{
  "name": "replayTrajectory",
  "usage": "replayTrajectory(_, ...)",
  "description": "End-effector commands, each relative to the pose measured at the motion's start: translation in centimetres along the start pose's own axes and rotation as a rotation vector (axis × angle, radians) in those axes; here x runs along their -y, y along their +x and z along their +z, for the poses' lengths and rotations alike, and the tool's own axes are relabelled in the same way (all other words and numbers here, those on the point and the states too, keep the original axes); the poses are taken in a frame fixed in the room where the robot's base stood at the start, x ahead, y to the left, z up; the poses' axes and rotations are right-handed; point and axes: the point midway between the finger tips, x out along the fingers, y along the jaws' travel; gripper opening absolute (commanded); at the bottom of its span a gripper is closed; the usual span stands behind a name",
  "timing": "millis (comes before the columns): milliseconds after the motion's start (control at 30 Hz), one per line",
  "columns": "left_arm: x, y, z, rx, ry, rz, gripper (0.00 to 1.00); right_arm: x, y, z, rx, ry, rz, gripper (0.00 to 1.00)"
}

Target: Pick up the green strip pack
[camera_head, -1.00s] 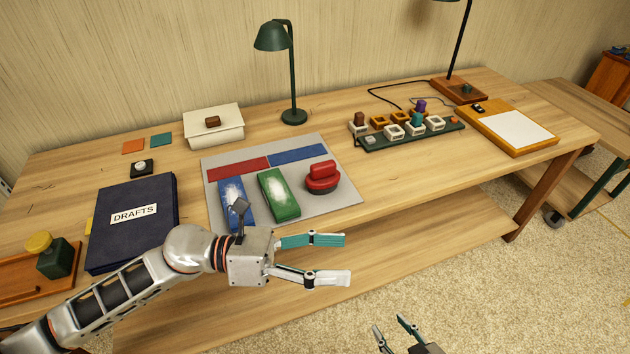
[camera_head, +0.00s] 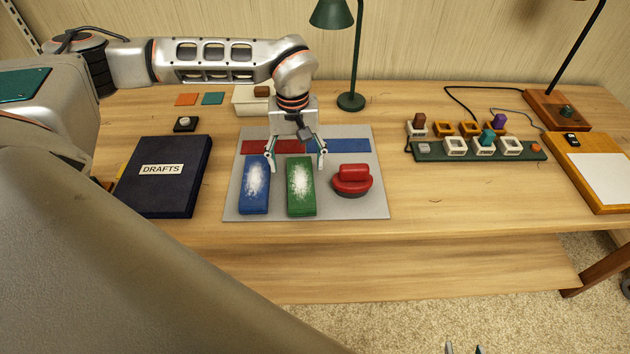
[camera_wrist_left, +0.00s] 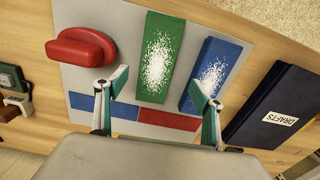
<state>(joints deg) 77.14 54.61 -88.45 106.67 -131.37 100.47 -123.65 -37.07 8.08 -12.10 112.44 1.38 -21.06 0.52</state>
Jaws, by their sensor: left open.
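The green strip pack (camera_head: 301,190) is a green block with a white speckled patch, lying on a grey mat (camera_head: 360,212). It also shows in the left wrist view (camera_wrist_left: 149,84), ahead of the fingertips and roughly between them. My left gripper (camera_head: 296,170) is open and empty at the pack's far end, with its fingers spread; the left wrist view shows its two fingertips (camera_wrist_left: 160,104). A blue pack (camera_head: 254,190) with a similar white patch lies just left of the green one. Only the tips of my right gripper (camera_head: 463,349) show at the bottom edge.
A red handled object (camera_head: 351,180) stands right of the green pack. Red (camera_head: 274,147) and blue (camera_head: 343,146) strips lie along the mat's far side. A dark DRAFTS folder (camera_head: 165,190) lies to the left. A green rack (camera_head: 478,152) stands right. The table between rack and mat is clear.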

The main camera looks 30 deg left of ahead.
Motion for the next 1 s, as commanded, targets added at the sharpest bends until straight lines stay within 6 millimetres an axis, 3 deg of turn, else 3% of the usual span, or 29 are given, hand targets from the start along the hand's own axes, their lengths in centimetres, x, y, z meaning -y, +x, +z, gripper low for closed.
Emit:
replayTrajectory(500, -0.9, 6.4, -0.3, 0.007, 0.0, 0.001, 0.68, 0.3, 0.0, 0.2, 0.003, 0.003, -0.003, 0.4)
replayTrajectory(867, -0.9, 7.2, -0.4, 0.004, 0.0, 0.003, 0.68, 0.2, 0.0, 0.3, 0.003, 0.003, -0.003, 0.4)
replayTrajectory(1000, -0.9, 7.2, -0.4, 0.004, 0.0, 0.003, 0.32, 0.2, 0.0, 0.2, 0.003, 0.003, -0.002, 0.4)
